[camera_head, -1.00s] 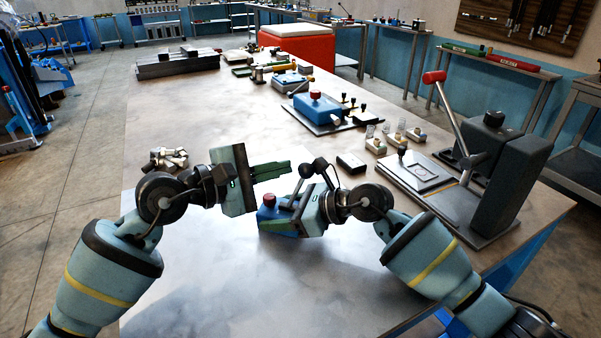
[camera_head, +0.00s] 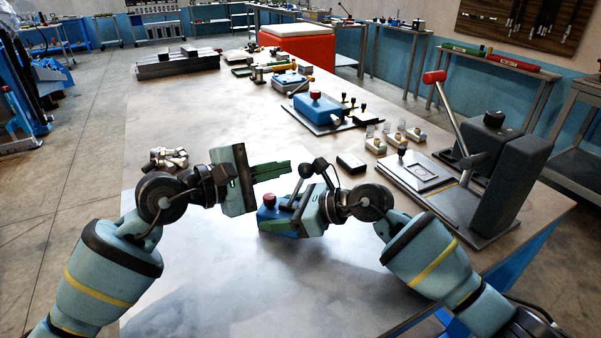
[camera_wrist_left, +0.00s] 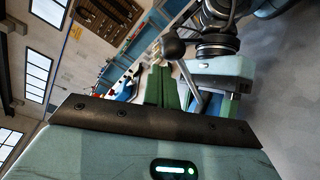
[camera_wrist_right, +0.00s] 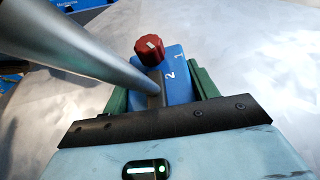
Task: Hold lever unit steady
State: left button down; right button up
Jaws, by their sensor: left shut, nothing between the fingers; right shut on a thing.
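The lever unit (camera_head: 272,222) is a small blue box with a red knob (camera_head: 269,200) and a grey lever ending in a black ball (camera_head: 306,171). My right gripper (camera_head: 280,224) is shut on its body. In the right wrist view, green fingers flank the blue body (camera_wrist_right: 180,88), marked 1 and 2, and the lever (camera_wrist_right: 90,55) slants up left from its slot. My left gripper (camera_head: 287,168) is shut and empty, its fingertips close to the lever's ball. The left wrist view shows the ball (camera_wrist_left: 173,45) near those fingers; contact cannot be told.
A lever press (camera_head: 490,170) stands at the table's right. Behind are a blue box with a red knob (camera_head: 317,106), small blocks (camera_head: 376,146) and a dark block (camera_head: 351,163). Metal parts (camera_head: 168,158) lie left of my left gripper. The table's front (camera_head: 260,290) is clear.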

pick_arm(q)
jog(key=shift+s+d, duration=0.1)
jog(key=shift+d, duration=0.05)
pick_arm(e)
jog(key=shift+r, duration=0.1)
dwell(0.3)
pick_arm(q)
jog(key=shift+s+d+f, duration=0.1)
jog(key=shift+d, duration=0.15)
